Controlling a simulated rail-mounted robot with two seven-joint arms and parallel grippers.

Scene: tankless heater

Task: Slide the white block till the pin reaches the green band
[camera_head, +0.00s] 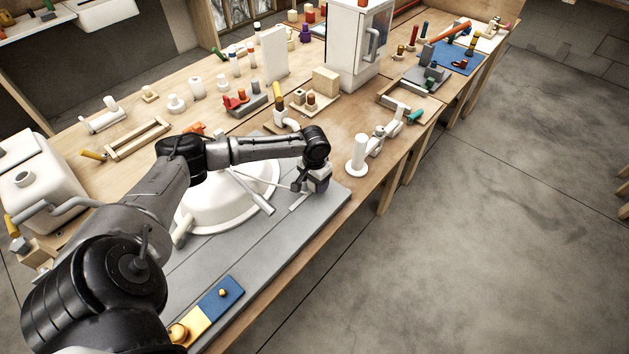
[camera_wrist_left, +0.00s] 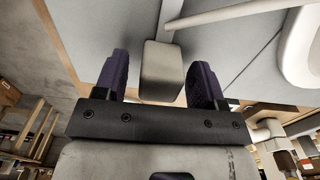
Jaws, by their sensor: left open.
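In the left wrist view a pale, off-white block (camera_wrist_left: 162,72) stands between the two dark purple fingers of my left gripper (camera_wrist_left: 160,85). The gripper is open, with a gap on each side of the block. In the head view my left gripper (camera_head: 312,182) points down over the right part of the grey board (camera_head: 330,205), and its wrist hides the block there. A pale strip (camera_head: 298,202) lies on the board beside the gripper. I cannot make out the pin or a green band in either view. My right gripper is not in view.
A large white basin (camera_head: 215,212) and a white bar (camera_head: 258,195) are left of the gripper. A white upright fitting (camera_head: 357,155) stands beyond it. A blue and yellow plate (camera_head: 222,292) lies near the front.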

